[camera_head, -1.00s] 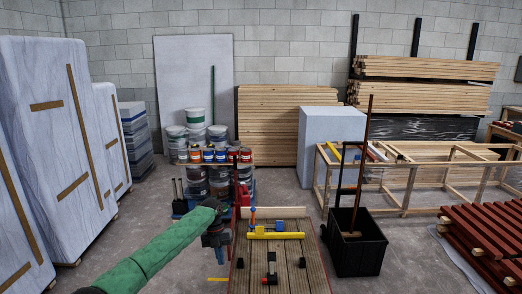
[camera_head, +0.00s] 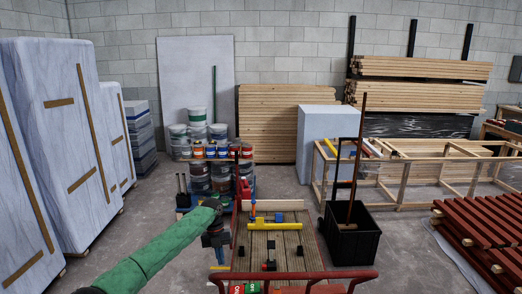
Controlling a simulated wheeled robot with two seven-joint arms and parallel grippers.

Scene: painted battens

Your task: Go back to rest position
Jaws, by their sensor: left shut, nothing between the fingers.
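My left arm in its green sleeve reaches in from the lower left. My left gripper (camera_head: 218,254) hangs downward at the left edge of the plank-topped cart (camera_head: 287,250), shut and with nothing held. My right gripper is not in view. The dark red painted battens (camera_head: 487,235) lie side by side on lighter supports at the right edge, well apart from my left gripper.
On the cart lie a yellow tool (camera_head: 275,225) and small black pieces. A red rail (camera_head: 320,276) crosses its near end. A black bin (camera_head: 352,237) stands to its right, a timber frame (camera_head: 405,190) behind. Paint tins (camera_head: 211,152) stand beyond. Wrapped stacks (camera_head: 62,150) line the left.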

